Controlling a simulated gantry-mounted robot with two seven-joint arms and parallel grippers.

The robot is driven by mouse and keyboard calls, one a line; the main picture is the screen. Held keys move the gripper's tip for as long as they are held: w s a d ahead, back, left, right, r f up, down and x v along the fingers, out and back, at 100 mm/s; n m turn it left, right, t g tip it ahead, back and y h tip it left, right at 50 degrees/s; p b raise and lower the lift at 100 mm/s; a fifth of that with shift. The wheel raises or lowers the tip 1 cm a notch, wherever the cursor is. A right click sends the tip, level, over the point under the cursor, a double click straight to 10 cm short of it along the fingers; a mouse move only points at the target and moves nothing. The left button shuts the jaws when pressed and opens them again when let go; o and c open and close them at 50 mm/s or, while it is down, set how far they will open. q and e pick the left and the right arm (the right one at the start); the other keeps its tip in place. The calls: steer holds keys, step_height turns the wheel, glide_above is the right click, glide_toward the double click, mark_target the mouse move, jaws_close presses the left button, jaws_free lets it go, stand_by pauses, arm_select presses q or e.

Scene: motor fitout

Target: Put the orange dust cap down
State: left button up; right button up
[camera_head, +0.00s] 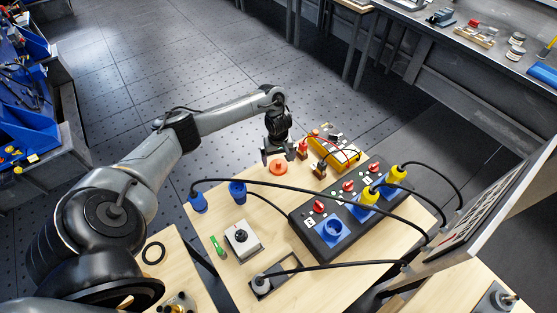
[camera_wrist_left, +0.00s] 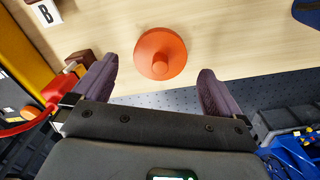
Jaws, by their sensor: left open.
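The orange dust cap (camera_head: 279,168) lies on the wooden table near its far edge, with its round stub facing up. In the left wrist view the dust cap (camera_wrist_left: 160,54) sits just ahead of and between the fingertips, touching neither finger as far as I can see. My left gripper (camera_head: 278,153) is open and empty, pointing down just above the cap; its two dark fingers also show spread apart in the left wrist view (camera_wrist_left: 160,80). My right gripper is not in either view.
A black socket box (camera_head: 312,222) with red knobs and blue and yellow plugs stands to the right. A yellow case (camera_head: 345,157) with red leads is right beside the gripper. Black cables cross the table. Bare wood lies left of the cap.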

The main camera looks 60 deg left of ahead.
mark_target(278, 163)
arm_select(q)
step_height(278, 163, up, 9)
steer(key=p, duration=0.4)
steer(key=shift+p, duration=0.35)
